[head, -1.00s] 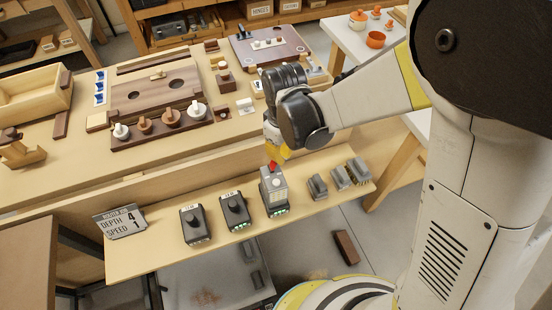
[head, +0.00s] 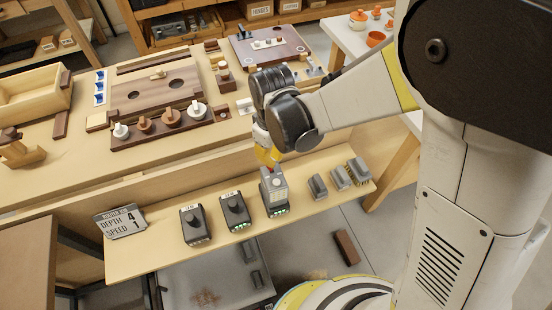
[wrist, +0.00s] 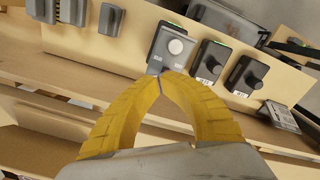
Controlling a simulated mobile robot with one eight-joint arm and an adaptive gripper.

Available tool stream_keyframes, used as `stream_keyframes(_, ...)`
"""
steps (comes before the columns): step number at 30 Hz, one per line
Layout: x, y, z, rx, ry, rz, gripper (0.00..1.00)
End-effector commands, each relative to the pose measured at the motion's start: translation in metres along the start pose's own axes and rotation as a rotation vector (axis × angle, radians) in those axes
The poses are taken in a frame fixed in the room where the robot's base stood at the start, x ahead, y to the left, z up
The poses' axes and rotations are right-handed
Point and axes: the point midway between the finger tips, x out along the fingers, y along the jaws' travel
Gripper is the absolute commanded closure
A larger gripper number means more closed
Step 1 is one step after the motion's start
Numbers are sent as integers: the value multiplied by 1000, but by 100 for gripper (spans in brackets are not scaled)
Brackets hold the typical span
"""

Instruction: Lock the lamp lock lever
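A grey upright box (head: 273,191) with a dark base and green lights stands on the front shelf. In the earlier head frame it has a red piece on top, which looks like the lever; my gripper now mostly hides it. My gripper (head: 268,163) has yellow fingers and is right above this box, pointing down. In the wrist view the box (wrist: 168,50) shows a pale round disc, and my gripper's fingertips (wrist: 160,77) meet at its near edge. The fingers look shut. I cannot tell whether they touch the red piece or hold anything.
Two dark boxes with black knobs (head: 194,222) (head: 235,210) stand left of the grey box. Several grey blocks (head: 340,177) stand to its right. A sign (head: 121,222) reading depth and speed is at the shelf's left end. The workbench (head: 190,155) rises behind.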

Motion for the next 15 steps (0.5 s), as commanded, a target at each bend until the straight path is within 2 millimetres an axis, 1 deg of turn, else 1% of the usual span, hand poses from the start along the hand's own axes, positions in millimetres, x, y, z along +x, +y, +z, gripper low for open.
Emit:
stream_keyframes(5, -2, 1, 1, 0, -1, 0, 100)
stream_keyframes(15, -15, 7, 5, 0, -1, 0, 100)
